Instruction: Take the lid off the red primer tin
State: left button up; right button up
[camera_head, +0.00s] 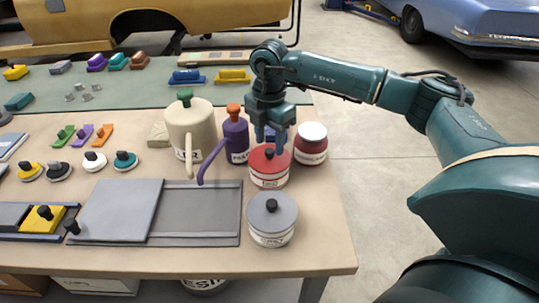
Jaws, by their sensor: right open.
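The red primer tin (269,179) stands upright near the right end of the table, with a white label band on its side. Its red lid (257,162) is on top, with a small black knob (268,153) in the middle. My right gripper (270,143) is open and points down just above the lid, its fingers near the knob. I cannot tell whether the fingers touch the lid. The gripper holds nothing. My left gripper is not in view.
A purple bottle (236,138) and a cream can (191,125) stand left, the purple spout reaching near the tin. A grey sliding-panel tray (195,240) lies front left.

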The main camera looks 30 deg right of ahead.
jog(key=shift+f, duration=1.15)
grip_shut()
